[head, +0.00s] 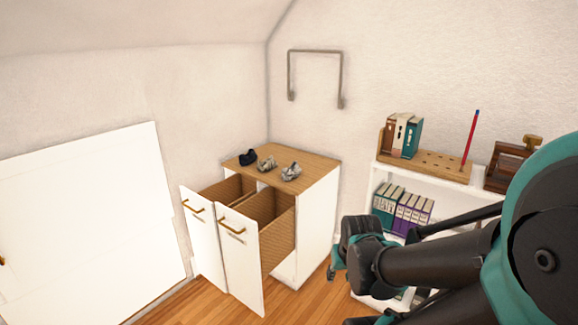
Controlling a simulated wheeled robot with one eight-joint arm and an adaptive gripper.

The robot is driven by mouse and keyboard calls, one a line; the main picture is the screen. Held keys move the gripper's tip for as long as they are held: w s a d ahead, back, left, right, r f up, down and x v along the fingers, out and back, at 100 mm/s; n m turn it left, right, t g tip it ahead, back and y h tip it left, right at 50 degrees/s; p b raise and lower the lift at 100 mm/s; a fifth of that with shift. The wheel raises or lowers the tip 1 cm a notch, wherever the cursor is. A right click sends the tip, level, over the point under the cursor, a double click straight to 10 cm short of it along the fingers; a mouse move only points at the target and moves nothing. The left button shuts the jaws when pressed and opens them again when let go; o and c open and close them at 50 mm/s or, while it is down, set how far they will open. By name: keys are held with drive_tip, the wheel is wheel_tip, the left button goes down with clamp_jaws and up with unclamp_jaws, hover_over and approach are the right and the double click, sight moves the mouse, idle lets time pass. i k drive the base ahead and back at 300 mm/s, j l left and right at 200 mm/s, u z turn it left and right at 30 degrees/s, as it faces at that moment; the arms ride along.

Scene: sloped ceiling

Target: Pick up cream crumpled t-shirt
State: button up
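Three small crumpled cloths lie in a row on the wooden top of a white cabinet (315,166). The middle one (266,164) looks cream or beige. The right one (291,171) looks pale grey-white, and the left one (248,157) is dark navy. At this size I cannot tell for certain which pale cloth is the cream t-shirt. My gripper (338,268) is to the right of the cabinet and lower in the picture, apart from the cloths. Its fingers are small and partly hidden, so its opening is unclear.
Two tall cabinet drawers (240,262) stand pulled out at the front, with brass handles. A white shelf (420,172) with books, binders and a red pencil stands at the right, behind my arm. A wall rail (315,52) is above the cabinet.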

sight(269, 164)
drive_tip(key=i+j+z, duration=0.1)
drive_tip(key=z, duration=0.35)
drive_tip(key=j+z, duration=0.2)
drive_tip(key=z, duration=0.25)
drive_tip(key=j+z, duration=0.15)
drive_tip(key=z, duration=0.3)
drive_tip(key=j, duration=1.4)
drive_tip(key=i+j, duration=0.15)
drive_tip(key=j, duration=1.2)
